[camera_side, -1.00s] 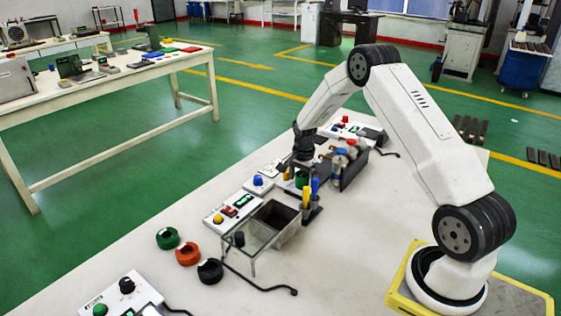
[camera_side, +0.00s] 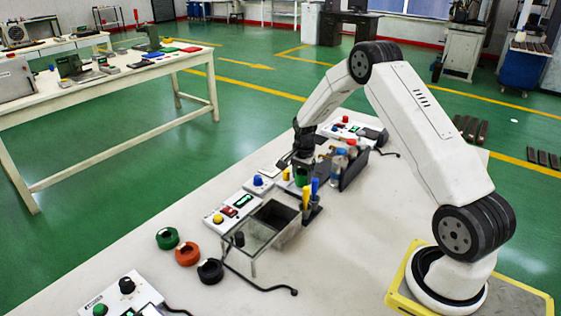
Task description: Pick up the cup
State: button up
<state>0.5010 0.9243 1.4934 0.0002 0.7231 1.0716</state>
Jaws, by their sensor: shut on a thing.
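A small green cup (camera_side: 301,177) is in the middle of the side view, beside a stand with yellow and blue handled tools. My gripper (camera_side: 302,166) points down over the cup and is shut on it. The jaws hide the cup's upper part. The cup is close to the tabletop, and I cannot tell whether it touches it.
An open-topped dark box (camera_side: 276,217) on a metal frame stands in front. The yellow and blue handled tools (camera_side: 310,192) are close by on the right. Bottles (camera_side: 345,155) stand behind right. Tape rolls (camera_side: 187,254) lie front left.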

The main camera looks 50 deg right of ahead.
jog(key=shift+r, duration=0.45)
jog(key=s+a+r, duration=0.2)
jog(key=s+r, duration=0.3)
jog(key=s, duration=0.1)
jog(key=s+a+r, duration=0.3)
jog(key=s+r, duration=0.3)
jog(key=shift+s+a, duration=0.3)
jog(key=shift+s, duration=0.1)
jog(key=shift+r, duration=0.1)
